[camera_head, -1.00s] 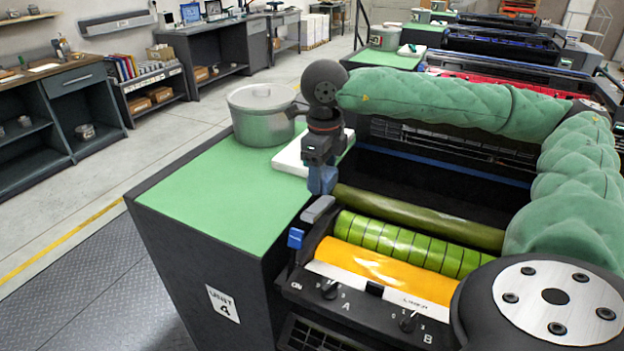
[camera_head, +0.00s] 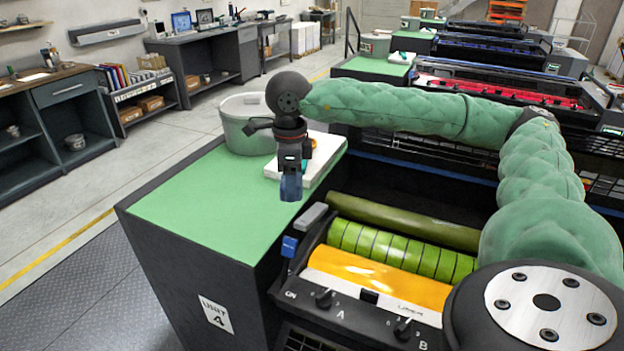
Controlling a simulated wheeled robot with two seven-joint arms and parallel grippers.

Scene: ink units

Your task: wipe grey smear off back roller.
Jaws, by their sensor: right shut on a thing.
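The back roller (camera_head: 402,222) is a dark olive-green cylinder at the rear of the ink unit's open top. I cannot make out a grey smear on it from here. My right gripper (camera_head: 291,176) points down and is shut on a blue cloth (camera_head: 291,188). It hangs to the left of the back roller's left end, over the green top near the white tray, and looks apart from the roller. My left gripper is out of view.
A banded lime roller (camera_head: 400,247) and a yellow-orange roller (camera_head: 380,275) lie in front of the back roller. A grey pot (camera_head: 247,125) and a white tray (camera_head: 325,160) stand on the green top (camera_head: 195,205). The front green top is clear.

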